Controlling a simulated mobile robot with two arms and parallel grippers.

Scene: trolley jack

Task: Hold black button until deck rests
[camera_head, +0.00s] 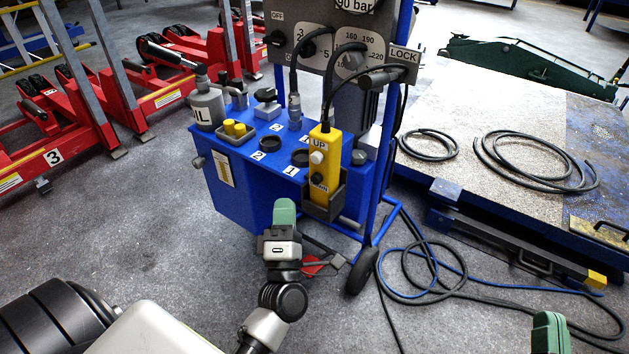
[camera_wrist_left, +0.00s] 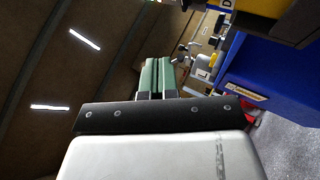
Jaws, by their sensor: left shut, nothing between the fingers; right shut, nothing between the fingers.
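The yellow pendant (camera_head: 325,165) sits in a dark holder on the front of the blue cart (camera_head: 245,195). It has a white button marked UP near its top and a black button (camera_head: 317,179) lower down. My left gripper (camera_head: 284,213) is shut and empty, in front of the cart, below and left of the pendant. In the left wrist view, its green fingers (camera_wrist_left: 158,75) are together, with the cart (camera_wrist_left: 270,75) to the right. My right gripper (camera_head: 550,330) shows only its green fingertips at the bottom right, shut. The deck (camera_head: 490,110) is the wide speckled platform at right.
Black hoses (camera_head: 535,160) lie coiled on the deck. Blue and black hoses (camera_head: 430,275) loop over the floor right of the cart's wheel (camera_head: 361,270). Red jacks (camera_head: 75,110) stand at the left. An oil bottle (camera_head: 207,105) stands on the cart.

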